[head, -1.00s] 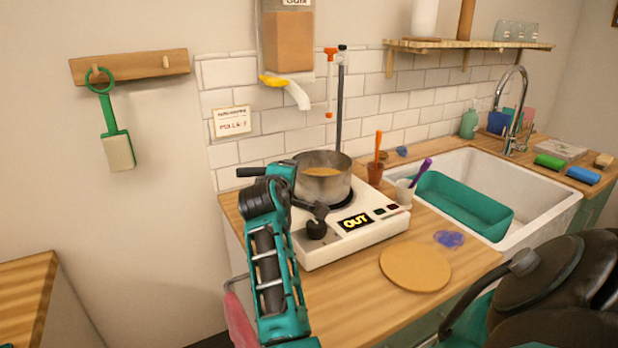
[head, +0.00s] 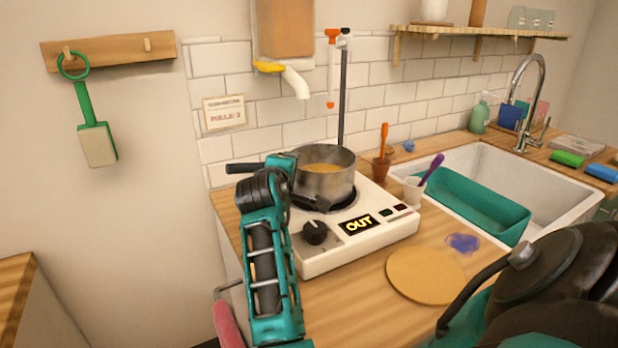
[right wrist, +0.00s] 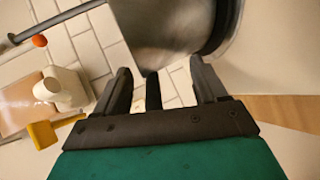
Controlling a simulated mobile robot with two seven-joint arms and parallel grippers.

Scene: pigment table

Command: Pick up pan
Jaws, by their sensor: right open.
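The pan (head: 325,180) is a grey metal pot with yellow-brown contents, upright on a white hot plate (head: 345,240). Its black handle (head: 243,168) points left. In the right wrist view the pan's side (right wrist: 175,30) is large, at the top. My right gripper (right wrist: 160,85) is open, left of the pan by the handle. A dark piece between its fingers looks like the handle, but I cannot tell whether they touch. My left gripper is not in view.
A dispenser with a yellow lever (head: 270,67) and a stand (head: 341,95) rise behind the pan. Two small cups, one brown (head: 381,168) and one white (head: 414,190), stand right of it. A round board (head: 425,275) lies in front of the sink (head: 470,160).

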